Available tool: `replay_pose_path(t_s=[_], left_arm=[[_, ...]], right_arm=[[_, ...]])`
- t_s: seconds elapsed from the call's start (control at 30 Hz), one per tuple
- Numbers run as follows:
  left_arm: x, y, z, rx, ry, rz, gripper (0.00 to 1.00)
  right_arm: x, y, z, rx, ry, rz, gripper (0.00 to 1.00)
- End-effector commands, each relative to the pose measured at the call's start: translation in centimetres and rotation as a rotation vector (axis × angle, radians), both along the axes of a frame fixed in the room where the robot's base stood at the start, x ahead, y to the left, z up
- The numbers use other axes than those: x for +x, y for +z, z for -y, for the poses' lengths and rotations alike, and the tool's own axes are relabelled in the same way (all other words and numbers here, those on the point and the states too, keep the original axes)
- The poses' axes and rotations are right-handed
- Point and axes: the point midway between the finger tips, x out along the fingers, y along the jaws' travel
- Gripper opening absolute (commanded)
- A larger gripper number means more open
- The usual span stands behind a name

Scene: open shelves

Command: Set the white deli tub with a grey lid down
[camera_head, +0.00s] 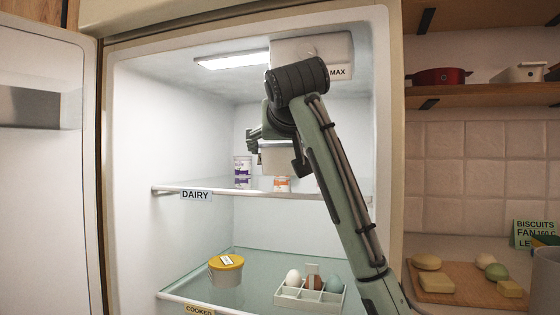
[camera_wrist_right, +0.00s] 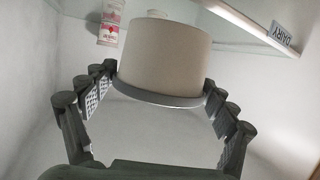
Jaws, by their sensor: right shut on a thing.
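The white deli tub with a grey lid (camera_head: 276,160) is inside the fridge over the shelf labelled DAIRY (camera_head: 262,193). My right gripper (camera_head: 276,147) is shut on it near its lid. The wrist view appears upside down. There the tub (camera_wrist_right: 165,58) sits between the two fingers of my right gripper (camera_wrist_right: 160,100), its grey lid rim toward the palm. The tub looks upright. My wrist and fingers hide part of it in the head view. I cannot tell whether its base touches the shelf. My left gripper is not in view.
On the dairy shelf stand purple-and-white pots (camera_head: 242,171) at left and an orange-and-white pot (camera_head: 282,184) close to the tub. Below are a yellow-lidded tub (camera_head: 226,270) and an egg holder (camera_head: 310,296). The open fridge door (camera_head: 45,170) is at left.

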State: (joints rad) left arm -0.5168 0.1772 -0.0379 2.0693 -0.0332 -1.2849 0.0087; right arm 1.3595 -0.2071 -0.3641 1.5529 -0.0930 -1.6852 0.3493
Motion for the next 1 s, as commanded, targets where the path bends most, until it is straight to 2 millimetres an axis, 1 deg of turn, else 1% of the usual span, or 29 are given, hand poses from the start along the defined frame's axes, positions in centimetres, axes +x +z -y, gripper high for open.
replay_pose_path(t_s=[0.03, 0.2, 0.3, 0.4, 0.47, 0.57, 0.77, 1.0], left_arm=[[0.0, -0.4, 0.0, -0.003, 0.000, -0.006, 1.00], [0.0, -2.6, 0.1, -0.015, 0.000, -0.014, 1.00], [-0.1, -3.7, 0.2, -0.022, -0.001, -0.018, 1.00], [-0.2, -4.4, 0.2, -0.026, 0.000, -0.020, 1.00], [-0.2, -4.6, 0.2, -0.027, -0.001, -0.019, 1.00], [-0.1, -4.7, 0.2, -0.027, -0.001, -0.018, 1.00], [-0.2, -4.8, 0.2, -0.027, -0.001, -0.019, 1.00], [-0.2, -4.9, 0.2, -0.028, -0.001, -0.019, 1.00]], right_arm=[[1.4, 0.3, 0.0, -0.001, -0.002, -0.001, 0.45], [5.8, 0.4, -0.4, -0.001, -0.002, 0.001, 0.45], [7.6, 0.4, -0.5, -0.001, -0.001, 0.002, 0.45], [8.6, 0.3, -0.6, 0.000, -0.001, 0.002, 0.45], [8.9, 0.2, -0.7, 0.000, 0.000, 0.004, 0.45], [9.0, -0.5, -0.7, 0.001, 0.001, 0.003, 0.45], [9.0, -3.2, -0.7, -0.001, 0.002, 0.002, 0.45], [8.9, -3.3, -0.7, 0.001, 0.001, 0.004, 0.45]])
